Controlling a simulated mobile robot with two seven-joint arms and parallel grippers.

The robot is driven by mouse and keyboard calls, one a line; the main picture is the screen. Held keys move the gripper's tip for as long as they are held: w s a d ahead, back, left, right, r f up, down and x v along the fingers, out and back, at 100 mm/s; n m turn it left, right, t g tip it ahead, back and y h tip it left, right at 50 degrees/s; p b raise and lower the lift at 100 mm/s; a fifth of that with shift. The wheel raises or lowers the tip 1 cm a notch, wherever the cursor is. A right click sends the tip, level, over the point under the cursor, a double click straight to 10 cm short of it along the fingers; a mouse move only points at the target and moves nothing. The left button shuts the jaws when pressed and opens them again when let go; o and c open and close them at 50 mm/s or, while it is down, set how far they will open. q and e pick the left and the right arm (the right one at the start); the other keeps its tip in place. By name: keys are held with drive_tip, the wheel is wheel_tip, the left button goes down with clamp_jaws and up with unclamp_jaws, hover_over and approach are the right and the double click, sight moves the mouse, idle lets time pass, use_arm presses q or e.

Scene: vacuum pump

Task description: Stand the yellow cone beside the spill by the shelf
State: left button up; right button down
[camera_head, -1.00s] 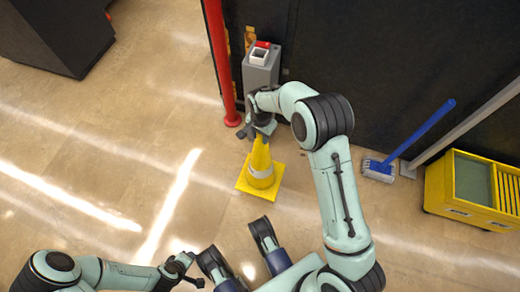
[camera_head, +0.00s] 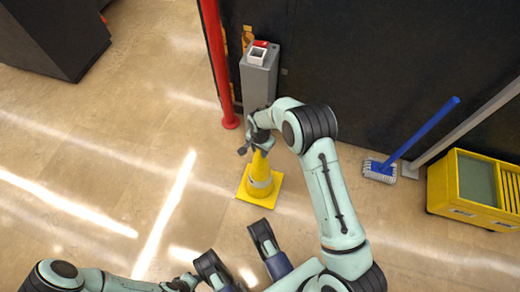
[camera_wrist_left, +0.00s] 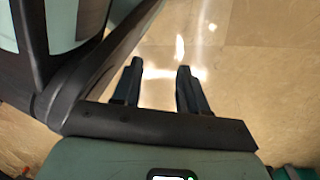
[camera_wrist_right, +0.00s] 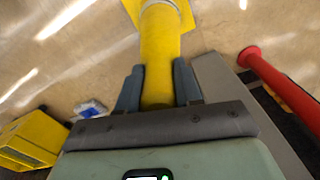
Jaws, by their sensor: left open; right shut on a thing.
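The yellow cone (camera_head: 260,187), with a pale band and a square base, is upright in the middle of the head view. My right gripper (camera_head: 257,148) is shut on its upper part. In the right wrist view the cone (camera_wrist_right: 159,60) runs between the two fingers (camera_wrist_right: 158,88). I cannot tell whether its base touches the floor. My left gripper (camera_wrist_left: 157,85) is open and empty over bare floor, and only partly shows at the bottom of the head view. I cannot make out a spill or the shelf; bright streaks on the floor look like reflected light.
A grey post (camera_head: 259,80) with a red and white top and a red pole (camera_head: 217,70) stand behind the cone, by a dark wall. Floor left of the cone is clear.

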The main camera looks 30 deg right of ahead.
drive_tip(key=c, duration=0.8)
unclamp_jaws()
drive_tip(key=shift+f, duration=0.15)
drive_tip(key=shift+o, duration=0.2)
